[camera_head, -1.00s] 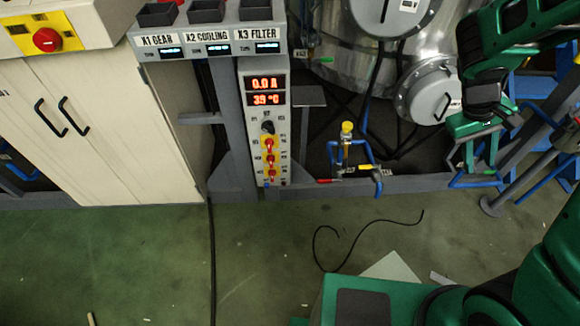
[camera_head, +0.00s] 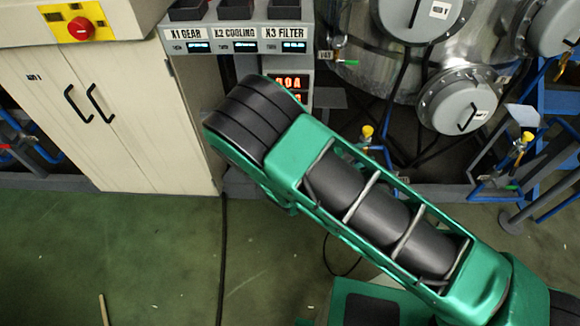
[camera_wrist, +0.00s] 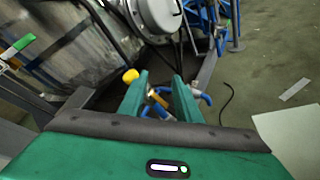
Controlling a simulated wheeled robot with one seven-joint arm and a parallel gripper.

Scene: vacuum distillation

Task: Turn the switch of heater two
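The grey control panel shows in the head view only by its upper part, with red lit displays (camera_head: 289,83). Its column of switches, including any for heater two, is hidden behind my arm. My gripper is hidden in the head view. In the wrist view my gripper (camera_wrist: 160,77) has its two green fingers apart, with nothing held between them. It faces a yellow-capped valve (camera_wrist: 130,76) and blue piping rather than the panel, which I cannot make out there.
Labelled boxes for gear, cooling and filter (camera_head: 238,40) stand above the panel. A beige cabinet (camera_head: 130,125) is at left. A metal vessel (camera_head: 365,55) with a round flange (camera_head: 460,95) is at right. A white sheet (camera_wrist: 290,138) lies on the open green floor.

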